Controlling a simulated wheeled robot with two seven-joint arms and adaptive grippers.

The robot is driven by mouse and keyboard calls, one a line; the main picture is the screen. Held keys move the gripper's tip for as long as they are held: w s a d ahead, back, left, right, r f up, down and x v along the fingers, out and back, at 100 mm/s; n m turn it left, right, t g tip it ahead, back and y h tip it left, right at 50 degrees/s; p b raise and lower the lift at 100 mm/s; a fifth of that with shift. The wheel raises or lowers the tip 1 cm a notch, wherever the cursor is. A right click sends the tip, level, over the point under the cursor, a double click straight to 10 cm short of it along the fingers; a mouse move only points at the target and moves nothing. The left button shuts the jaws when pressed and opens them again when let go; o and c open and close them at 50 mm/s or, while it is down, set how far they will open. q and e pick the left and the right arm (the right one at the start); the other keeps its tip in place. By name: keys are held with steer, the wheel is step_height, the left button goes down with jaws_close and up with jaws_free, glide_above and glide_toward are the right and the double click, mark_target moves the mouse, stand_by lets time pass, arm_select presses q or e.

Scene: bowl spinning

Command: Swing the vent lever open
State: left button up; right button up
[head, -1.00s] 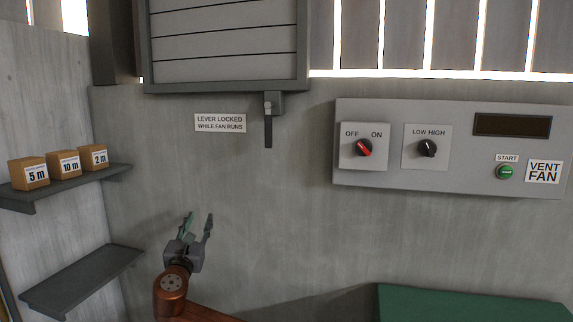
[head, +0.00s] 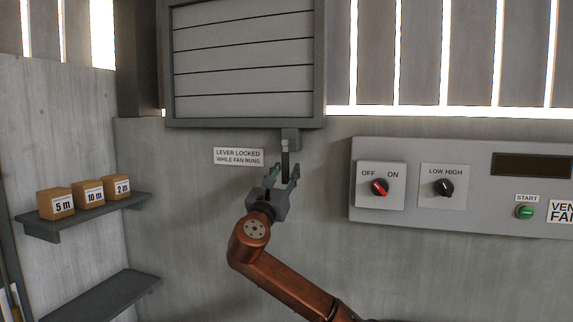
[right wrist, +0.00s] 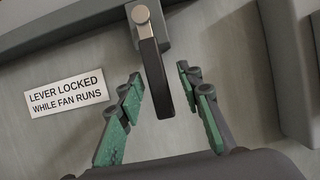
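The vent lever (head: 285,160) is a dark handle hanging straight down from a grey mount under the slatted vent (head: 245,55), whose slats lie flat and shut. My right gripper (head: 285,172) is just below and around the lever's lower end in the head view. In the right wrist view the lever (right wrist: 153,75) reaches down between the open green fingers (right wrist: 158,97), with gaps on both sides. The left gripper is not in view.
A sign (head: 238,157) beside the lever reads "LEVER LOCKED WHILE FAN RUNS". The fan panel (head: 480,215) at right has a red OFF/ON knob (head: 380,187), a LOW/HIGH knob (head: 443,187) and a green START button (head: 525,212). Boxes stand on the shelf (head: 130,203) at left.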

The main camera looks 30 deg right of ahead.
steer(key=shift+w+d+r, duration=0.15)
steer(key=shift+w+d, duration=0.05)
steer(key=shift+w, duration=0.15)
steer(key=shift+c, duration=0.2)
jaws_close()
stand_by(0.4)
